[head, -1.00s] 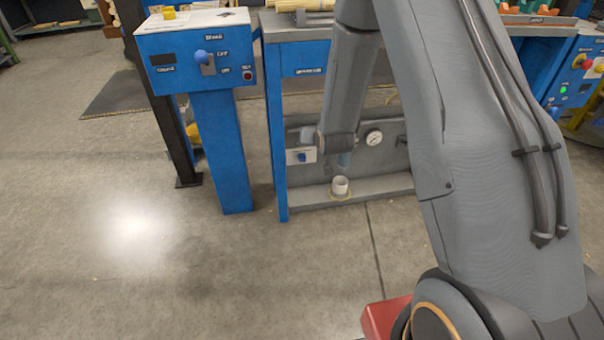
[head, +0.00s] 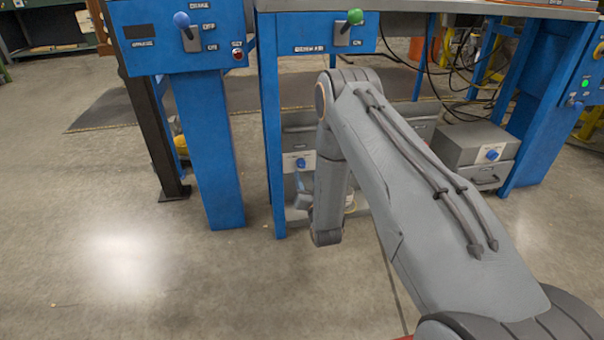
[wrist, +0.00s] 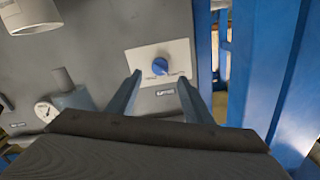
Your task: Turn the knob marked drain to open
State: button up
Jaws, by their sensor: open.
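The blue knob (wrist: 160,66) sits on a white plate (wrist: 145,55) on a grey panel under the bench. Small labels flank the knob and another label is below the plate, too small to read. In the head view the same knob (head: 300,163) shows just left of my arm. My gripper (wrist: 160,82) is open in the wrist view, its two fingers apart and pointing toward the plate, one on each side below the knob. Nothing is between the fingers. In the head view my arm hides most of the gripper.
In the wrist view a blue post (wrist: 285,85) stands right of the panel, and a gauge (wrist: 45,111) and a grey pipe (wrist: 68,88) are at left. In the head view a grey box with another blue knob (head: 492,154) stands at right. Open floor lies left.

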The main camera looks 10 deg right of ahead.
aim_at(302, 166)
jog(key=w+b, duration=0.3)
jog(key=w, duration=0.3)
jog(key=shift+w, duration=0.35)
jog(key=shift+c, duration=0.3)
jog(key=c, duration=1)
